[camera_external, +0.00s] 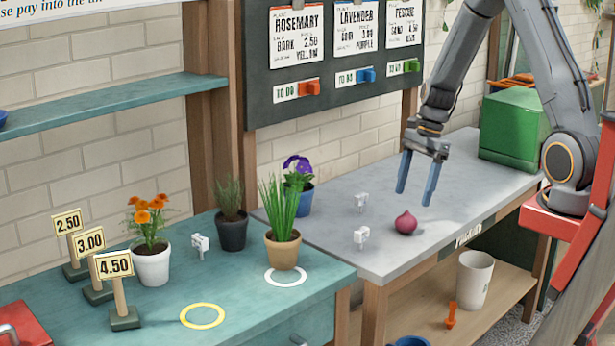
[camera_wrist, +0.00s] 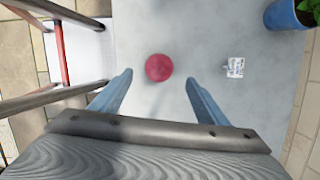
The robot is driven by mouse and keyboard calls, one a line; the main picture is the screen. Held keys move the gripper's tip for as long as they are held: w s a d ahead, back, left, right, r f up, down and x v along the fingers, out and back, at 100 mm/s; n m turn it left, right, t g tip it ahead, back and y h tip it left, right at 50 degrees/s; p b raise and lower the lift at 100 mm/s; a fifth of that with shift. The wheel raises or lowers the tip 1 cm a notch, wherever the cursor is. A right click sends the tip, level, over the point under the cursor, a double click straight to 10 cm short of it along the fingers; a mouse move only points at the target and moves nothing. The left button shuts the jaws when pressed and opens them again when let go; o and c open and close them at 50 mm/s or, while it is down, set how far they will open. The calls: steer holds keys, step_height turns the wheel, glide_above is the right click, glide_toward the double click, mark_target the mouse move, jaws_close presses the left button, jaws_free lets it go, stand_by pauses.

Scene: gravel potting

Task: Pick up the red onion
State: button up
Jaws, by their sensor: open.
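The red onion (camera_external: 405,222) sits on the grey worktop, near its front edge in the external view. My gripper (camera_external: 414,198) is open and empty, with its two blue fingers pointing down just above and behind the onion. The fingers appear apart from the onion.
Small white objects (camera_external: 361,237) stand left of the onion; one shows in the wrist view (camera_wrist: 235,67). A purple-flowered plant in a blue pot (camera_external: 299,199) stands at the worktop's left end. A green box (camera_external: 513,128) stands at its right.

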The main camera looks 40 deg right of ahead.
mark_target(408, 216)
steer(key=shift+w+f+m, duration=0.15)
steer(key=shift+f+m, duration=0.15)
steer(key=shift+f, duration=0.25)
steer(key=shift+p+x, duration=0.95)
steer(key=shift+x, duration=2.45)
steer(key=shift+s, duration=0.25)
steer(key=c, duration=1.2)
steer(key=shift+o, duration=0.2)
steer(key=shift+r, duration=0.1)
